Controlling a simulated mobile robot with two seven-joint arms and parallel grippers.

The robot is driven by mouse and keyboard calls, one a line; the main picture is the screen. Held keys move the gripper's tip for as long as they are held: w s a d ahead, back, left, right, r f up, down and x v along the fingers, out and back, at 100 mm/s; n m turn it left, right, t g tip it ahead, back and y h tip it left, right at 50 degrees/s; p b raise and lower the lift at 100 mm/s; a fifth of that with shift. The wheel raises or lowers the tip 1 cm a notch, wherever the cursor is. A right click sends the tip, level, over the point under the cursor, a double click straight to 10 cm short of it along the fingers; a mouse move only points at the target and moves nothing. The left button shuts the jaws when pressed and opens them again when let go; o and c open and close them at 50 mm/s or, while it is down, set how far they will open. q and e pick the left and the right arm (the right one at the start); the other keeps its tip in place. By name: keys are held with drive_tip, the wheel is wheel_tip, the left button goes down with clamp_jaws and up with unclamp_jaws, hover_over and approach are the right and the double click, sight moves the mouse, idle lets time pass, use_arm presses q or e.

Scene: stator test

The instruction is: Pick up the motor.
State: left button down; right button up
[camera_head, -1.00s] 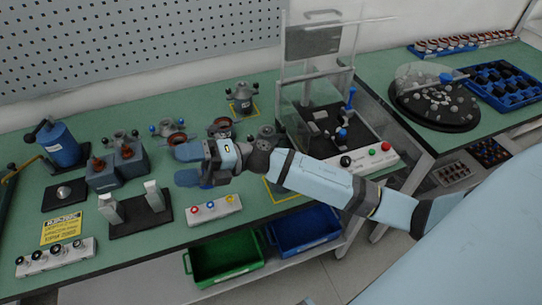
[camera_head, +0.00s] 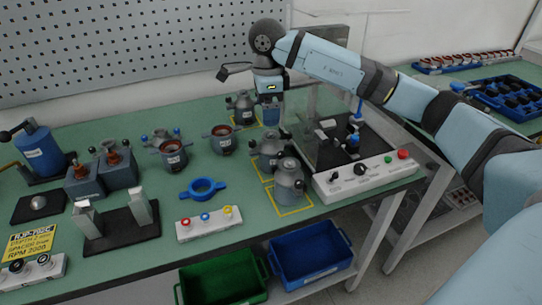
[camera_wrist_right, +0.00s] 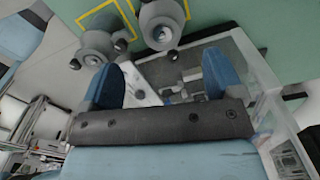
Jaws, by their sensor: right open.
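Three grey motors with shaft tops stand on the green bench: a back motor (camera_head: 241,107), a middle motor (camera_head: 268,149) and a front motor (camera_head: 289,182). The front two stand on yellow-outlined squares. My right gripper (camera_head: 270,113) hangs with its fingers down, just right of the back motor and behind the middle one; contact cannot be told. In the right wrist view its blue fingers (camera_wrist_right: 160,80) are apart with nothing held between them. Two motors show beyond the fingers there, one at top centre (camera_wrist_right: 162,22) and one at left (camera_wrist_right: 97,46). My left gripper is not in view.
A test stand (camera_head: 350,155) with a clear guard and buttons is right of the motors. A blue ring (camera_head: 203,189) and a white button box (camera_head: 209,222) lie left of the front motor. Red-cored housings (camera_head: 172,153) stand farther left. Green (camera_head: 222,282) and blue bins (camera_head: 312,258) are below.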

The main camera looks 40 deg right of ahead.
sight(268, 135)
wheel_tip(268, 135, down, 6)
drive_tip(key=shift+f+b, duration=0.1)
drive_tip(key=shift+b, duration=0.2)
drive_tip(key=f, duration=0.5)
drive_tip(key=shift+d+f+b, duration=0.15)
drive_tip(key=shift+d+b, duration=0.2)
drive_tip(key=shift+b, duration=0.05)
drive_tip(key=c, duration=1)
drive_tip(key=shift+c, duration=0.9)
